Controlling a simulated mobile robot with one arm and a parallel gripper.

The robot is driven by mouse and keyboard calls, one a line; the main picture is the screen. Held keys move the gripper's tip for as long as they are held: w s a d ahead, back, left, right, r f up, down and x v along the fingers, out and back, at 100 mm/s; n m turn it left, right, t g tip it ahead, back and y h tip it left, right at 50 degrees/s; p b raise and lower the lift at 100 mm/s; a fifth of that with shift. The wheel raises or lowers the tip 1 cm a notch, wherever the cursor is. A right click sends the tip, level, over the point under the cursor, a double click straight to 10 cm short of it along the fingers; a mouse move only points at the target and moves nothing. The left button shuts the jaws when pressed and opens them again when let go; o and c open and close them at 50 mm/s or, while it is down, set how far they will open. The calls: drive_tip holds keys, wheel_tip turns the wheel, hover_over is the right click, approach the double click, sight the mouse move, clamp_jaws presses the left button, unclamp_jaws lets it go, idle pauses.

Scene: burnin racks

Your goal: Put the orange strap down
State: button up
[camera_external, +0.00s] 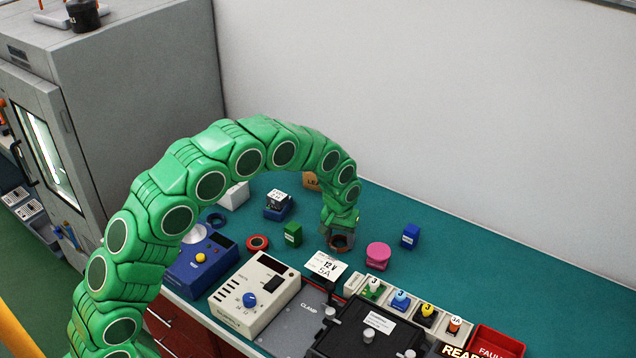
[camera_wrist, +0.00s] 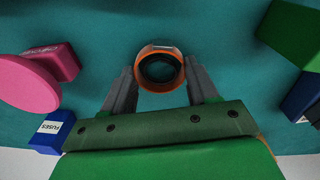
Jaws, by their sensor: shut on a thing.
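The orange strap (camera_wrist: 161,86) is a ring-shaped band with a pale patch on its far edge in the wrist view. My gripper (camera_wrist: 161,85) is shut on it, with one grey finger on each side. In the external view, my gripper (camera_external: 341,242) points down over the teal bench, and the strap (camera_external: 341,243) shows as a dark orange ring between the fingers. The teal bench top (camera_external: 450,255) lies below it. I cannot tell whether the strap touches the bench.
A pink knob-like thing (camera_external: 378,254) and a blue fuses box (camera_external: 410,236) stand to the right. A green block (camera_external: 293,234) and a red ring (camera_external: 257,243) are to the left. A 12 V card (camera_external: 324,266) stands in front. The bench is clear at the far right.

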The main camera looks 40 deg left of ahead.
drive_tip(key=shift+f, duration=0.15)
drive_tip(key=o, duration=1)
wheel_tip(320, 180, up, 12)
drive_tip(key=s+a+r, duration=0.6)
drive_tip(key=s, duration=0.5)
drive_tip(key=s+a+m, duration=0.1)
drive_tip(key=s+a, duration=0.2)
drive_tip(key=s, duration=0.9)
drive_tip(key=s+a+r+m+g, duration=0.1)
drive_tip(key=s+a, duration=0.2)
drive_tip(key=s, duration=1)
drive_tip(key=s+a+r+m+g, duration=0.1)
drive_tip(key=s+a, duration=0.2)
drive_tip(key=s, duration=1)
drive_tip(key=shift+s+a, duration=0.25)
